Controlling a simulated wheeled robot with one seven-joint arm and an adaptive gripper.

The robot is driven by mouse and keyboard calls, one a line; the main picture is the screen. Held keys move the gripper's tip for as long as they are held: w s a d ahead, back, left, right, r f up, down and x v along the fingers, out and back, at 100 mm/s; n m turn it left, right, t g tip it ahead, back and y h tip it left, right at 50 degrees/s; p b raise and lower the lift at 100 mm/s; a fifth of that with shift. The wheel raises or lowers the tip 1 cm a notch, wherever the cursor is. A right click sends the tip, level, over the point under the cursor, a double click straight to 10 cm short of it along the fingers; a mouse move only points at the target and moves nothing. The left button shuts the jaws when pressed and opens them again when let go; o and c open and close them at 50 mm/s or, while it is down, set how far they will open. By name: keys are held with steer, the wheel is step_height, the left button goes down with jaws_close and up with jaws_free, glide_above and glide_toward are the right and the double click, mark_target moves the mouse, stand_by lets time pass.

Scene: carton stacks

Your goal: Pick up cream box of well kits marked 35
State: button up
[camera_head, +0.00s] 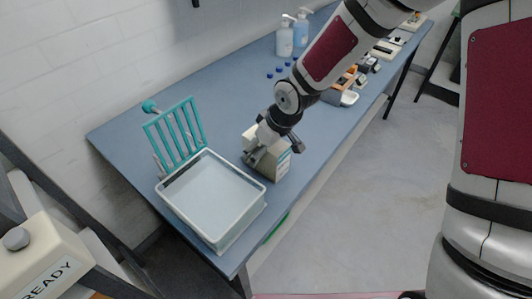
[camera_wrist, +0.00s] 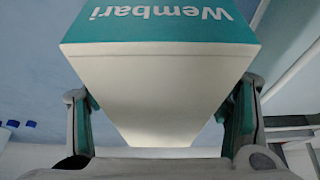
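The cream box (camera_head: 279,170) with a teal band stands on the blue table, right of the white tray. In the wrist view the box (camera_wrist: 160,85) fills the middle, its teal face reading "Wembari" upside down. A marking of 35 is not readable. My gripper (camera_head: 272,152) is at the top of the box in the head view. In the wrist view the fingers of my gripper (camera_wrist: 160,118) are spread wide, one on each side of the box. The sides look very near the finger pads; firm contact cannot be made out.
A white tray (camera_head: 232,233) and a teal rack (camera_head: 176,135) stand left of the box. Several blue caps (camera_head: 281,70), two pump bottles (camera_head: 285,40) and an orange-and-grey item (camera_head: 343,86) are farther back. The table's front edge runs close by the box.

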steer(key=c, duration=1.4)
steer(key=shift+c, duration=0.2)
